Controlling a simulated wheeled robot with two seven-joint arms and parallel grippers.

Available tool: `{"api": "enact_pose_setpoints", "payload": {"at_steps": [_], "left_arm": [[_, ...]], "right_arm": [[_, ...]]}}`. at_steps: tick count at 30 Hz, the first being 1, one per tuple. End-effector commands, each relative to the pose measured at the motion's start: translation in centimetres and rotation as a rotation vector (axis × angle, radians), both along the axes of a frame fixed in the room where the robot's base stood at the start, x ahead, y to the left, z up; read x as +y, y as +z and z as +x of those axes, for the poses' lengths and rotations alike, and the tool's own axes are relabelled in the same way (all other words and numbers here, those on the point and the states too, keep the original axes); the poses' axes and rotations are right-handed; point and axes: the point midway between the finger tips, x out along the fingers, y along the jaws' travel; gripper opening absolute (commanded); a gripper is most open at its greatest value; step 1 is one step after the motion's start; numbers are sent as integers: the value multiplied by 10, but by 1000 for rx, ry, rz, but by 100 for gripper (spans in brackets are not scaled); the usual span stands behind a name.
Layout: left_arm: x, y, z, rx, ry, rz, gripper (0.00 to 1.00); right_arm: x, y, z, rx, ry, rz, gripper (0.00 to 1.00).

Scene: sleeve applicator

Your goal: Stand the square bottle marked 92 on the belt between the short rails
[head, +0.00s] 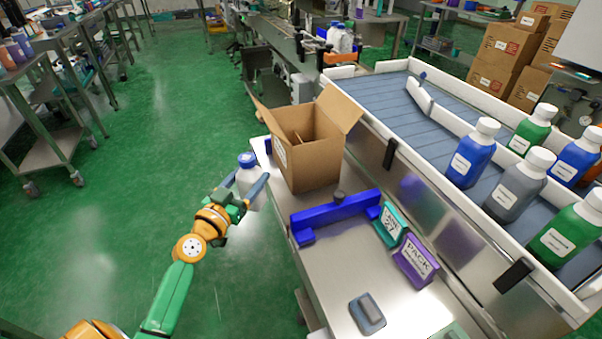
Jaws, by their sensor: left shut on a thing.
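My left gripper (250,187) is shut on a white bottle (247,174) with a blue cap. The bottle is roughly upright, beside the left edge of the steel table, next to the open carton. Its lower part is partly hidden by the gripper, and I cannot read a number on it. The grey-blue belt (395,100) runs along the right, with white side rails and a short angled white rail (420,97) across part of it. Several blue, green and grey bottles with white caps stand at the belt's right side. My right gripper is not in view.
An open cardboard carton (318,160) stands on the steel table (335,260), between my gripper and the belt. A blue bracket (337,213), a teal sign (391,224), a purple sign (415,260) and a grey-blue block (367,313) are also on it. Green floor lies open at left.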

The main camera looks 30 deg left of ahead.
Motion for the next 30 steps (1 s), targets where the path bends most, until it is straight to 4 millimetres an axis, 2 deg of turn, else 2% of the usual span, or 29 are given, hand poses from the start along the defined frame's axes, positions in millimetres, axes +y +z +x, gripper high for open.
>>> {"api": "enact_pose_setpoints", "payload": {"at_steps": [1,3,6,10,12,15,18,27,28,30], "left_arm": [[-14,12,10,-5,0,-9,0],[-33,10,23,-4,-2,-8,0],[-58,7,41,-3,-2,-8,0],[-81,3,57,-2,-2,-5,0],[-87,0,61,-2,-2,-2,0],[-89,-27,63,1,-3,-1,0],[-89,-39,62,1,-2,0,0],[-89,-38,62,1,-3,2,0],[-89,-38,62,2,-3,2,75],[-89,-37,62,2,-3,1,94]], "right_arm": [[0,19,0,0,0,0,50],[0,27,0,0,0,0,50],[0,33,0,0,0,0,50],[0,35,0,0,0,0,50],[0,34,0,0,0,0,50],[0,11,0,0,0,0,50],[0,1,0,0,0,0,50],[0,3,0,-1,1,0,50],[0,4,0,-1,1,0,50],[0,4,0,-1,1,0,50]]}}
